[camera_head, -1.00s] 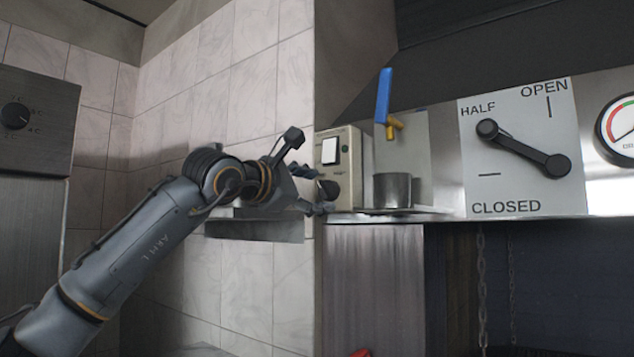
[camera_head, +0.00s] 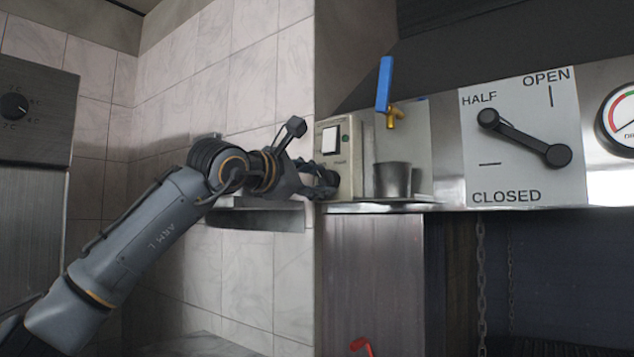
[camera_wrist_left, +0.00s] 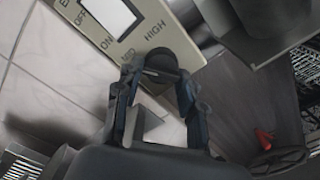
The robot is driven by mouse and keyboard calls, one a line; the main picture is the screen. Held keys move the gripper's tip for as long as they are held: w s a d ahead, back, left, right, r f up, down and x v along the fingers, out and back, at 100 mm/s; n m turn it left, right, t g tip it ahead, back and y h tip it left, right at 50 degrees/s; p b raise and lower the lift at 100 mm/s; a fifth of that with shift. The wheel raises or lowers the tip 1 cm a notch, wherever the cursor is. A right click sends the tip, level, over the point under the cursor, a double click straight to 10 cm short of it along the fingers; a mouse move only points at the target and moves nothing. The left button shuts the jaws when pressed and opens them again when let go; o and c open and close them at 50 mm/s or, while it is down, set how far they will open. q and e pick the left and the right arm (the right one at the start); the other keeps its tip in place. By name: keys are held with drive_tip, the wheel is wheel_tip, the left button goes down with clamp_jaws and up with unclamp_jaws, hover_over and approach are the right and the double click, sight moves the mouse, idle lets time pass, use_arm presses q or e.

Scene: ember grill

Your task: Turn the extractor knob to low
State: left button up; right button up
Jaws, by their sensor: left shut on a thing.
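The extractor control box (camera_head: 349,150) is a cream panel with a white rocker switch (camera_head: 330,139); it sits on the wall's corner, left of the tap. In the left wrist view the same panel (camera_wrist_left: 127,45) carries the words ON, MID and HIGH. The dark round extractor knob (camera_wrist_left: 162,63) is between my left gripper's fingertips, below those words. My left gripper (camera_head: 328,184) is shut on the knob. The knob's pointer is not clear, and the fingers partly cover it. My right gripper is not in view.
A blue-handled tap (camera_head: 385,90) stands above a metal cup (camera_head: 392,180) on a ledge right of the box. Further right are a damper lever (camera_head: 524,138) and a gauge (camera_head: 620,118). A metal shelf (camera_head: 255,216) lies below my left wrist.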

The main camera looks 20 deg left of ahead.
use_arm(q)
drive_tip(key=n+b, duration=0.1)
drive_tip(key=n, duration=0.1)
drive_tip(key=shift+f+n+b, duration=0.2)
drive_tip(key=shift+n+b, duration=0.1)
drive_tip(key=shift+n, duration=0.1)
drive_tip(key=n+b, duration=0.1)
drive_tip(key=n, duration=0.1)
drive_tip(key=shift+d+n, duration=0.1)
drive_tip(key=shift+n, duration=0.2)
drive_tip(key=n+b, duration=0.1)
drive_tip(key=n, duration=0.3)
drive_tip(key=shift+b, duration=0.35)
drive_tip(key=shift+s+r+n, duration=0.1)
drive_tip(key=shift+n, duration=1)
drive_tip(key=o, duration=1.2)
drive_tip(key=shift+b, duration=0.3)
